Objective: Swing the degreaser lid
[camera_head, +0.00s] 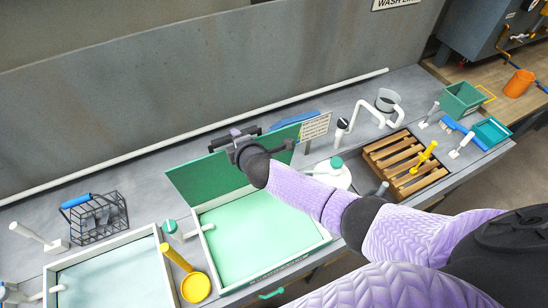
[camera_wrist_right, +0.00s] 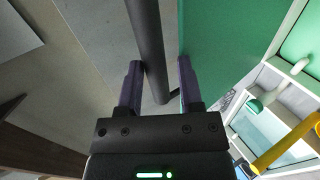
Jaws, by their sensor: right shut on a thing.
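The degreaser lid (camera_head: 200,178) is a flat green panel standing tilted up along the back of the degreaser tank (camera_head: 262,232), whose pale green inside shows uncovered. A dark bar handle (camera_wrist_right: 148,40) runs along the lid and also shows at its top edge in the head view. My right gripper (camera_head: 240,142) is at the lid's upper edge. In the right wrist view my right gripper (camera_wrist_right: 160,88) is shut on the bar, with the green lid (camera_wrist_right: 225,50) just right of the fingers. My arm hides part of the lid's right side. My left gripper is not in view.
A pale tank (camera_head: 115,275) with a wire basket (camera_head: 98,218) behind it is at left. A wooden slatted rack (camera_head: 398,160) and green bins (camera_head: 462,98) are at right. A wall rises behind the bench.

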